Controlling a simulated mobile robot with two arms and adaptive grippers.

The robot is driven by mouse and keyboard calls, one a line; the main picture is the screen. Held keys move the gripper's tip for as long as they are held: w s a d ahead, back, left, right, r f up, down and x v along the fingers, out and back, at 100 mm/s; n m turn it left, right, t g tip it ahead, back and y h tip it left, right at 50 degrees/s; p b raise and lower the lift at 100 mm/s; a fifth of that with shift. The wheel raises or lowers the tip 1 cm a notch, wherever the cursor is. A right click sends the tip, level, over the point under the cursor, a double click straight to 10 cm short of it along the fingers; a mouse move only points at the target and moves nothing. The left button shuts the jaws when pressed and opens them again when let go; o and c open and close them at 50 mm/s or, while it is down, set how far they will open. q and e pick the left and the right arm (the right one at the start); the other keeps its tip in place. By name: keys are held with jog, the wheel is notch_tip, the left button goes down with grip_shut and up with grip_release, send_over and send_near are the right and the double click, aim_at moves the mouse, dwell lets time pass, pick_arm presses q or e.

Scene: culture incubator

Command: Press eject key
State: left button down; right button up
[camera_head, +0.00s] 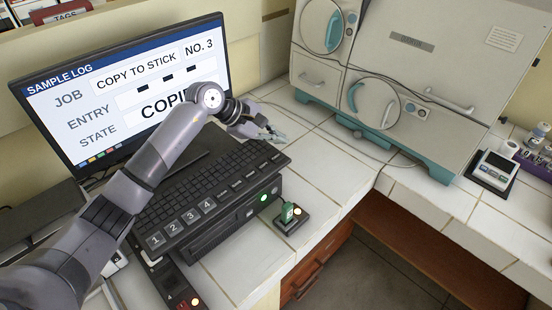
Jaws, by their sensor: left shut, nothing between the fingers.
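My left gripper (272,136) is shut and empty, over the far right end of the black keyboard (217,182). I cannot tell whether it touches a key. Large keys marked 1, 2, 3 and 4 are at the keyboard's near left end; I cannot make out a key marked eject. The keyboard lies on a black computer box (240,215) with a lit green light.
A large pale incubator (415,45) with teal trim stands at the back right. A small scale-like device (493,170) and a bottle rack are at the far right. A dark device (180,285) with a lit lamp is in front.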

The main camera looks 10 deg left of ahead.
aim_at(276, 159)
pick_arm(q)
notch_tip(276, 159, down, 4)
jog(key=b, duration=0.2)
jog(key=shift+b, duration=0.4)
dwell(0.9)
jog(key=shift+f+b, duration=0.45)
jog(key=shift+b, duration=0.2)
jog(key=shift+f+b, duration=0.35)
jog(key=shift+b, duration=0.2)
dwell(0.5)
jog(key=shift+r, duration=0.8)
jog(key=shift+r+p, duration=1.1)
jog(key=shift+r, duration=1.4)
